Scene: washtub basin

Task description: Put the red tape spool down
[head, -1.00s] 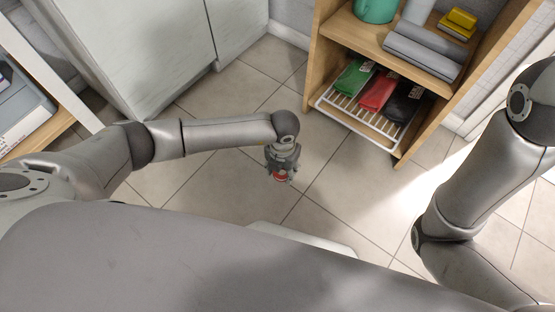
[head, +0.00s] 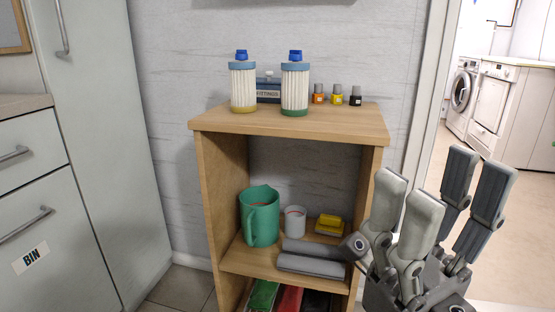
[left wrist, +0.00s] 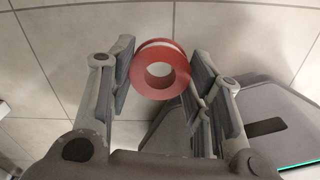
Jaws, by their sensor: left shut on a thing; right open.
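The red tape spool (left wrist: 178,83) shows in the left wrist view as a red ring with a round hole, its face toward the camera. My left gripper (left wrist: 160,72) is shut on it, with finger pads at its left and right sides. Floor tiles lie behind the spool; its height above them is hard to tell. Neither the spool nor my left gripper shows in the head view now. My right gripper (head: 440,182) is open and empty, raised at the lower right of the head view, in front of the shelf's right side.
A wooden shelf unit (head: 290,122) stands against the wall. Its top holds two ribbed bottles (head: 243,88) (head: 295,88), a blue box and small jars (head: 337,96). Its middle shelf holds a green jug (head: 259,218), a white cup (head: 295,222) and grey rolls (head: 312,264). Grey cabinets (head: 100,130) stand left.

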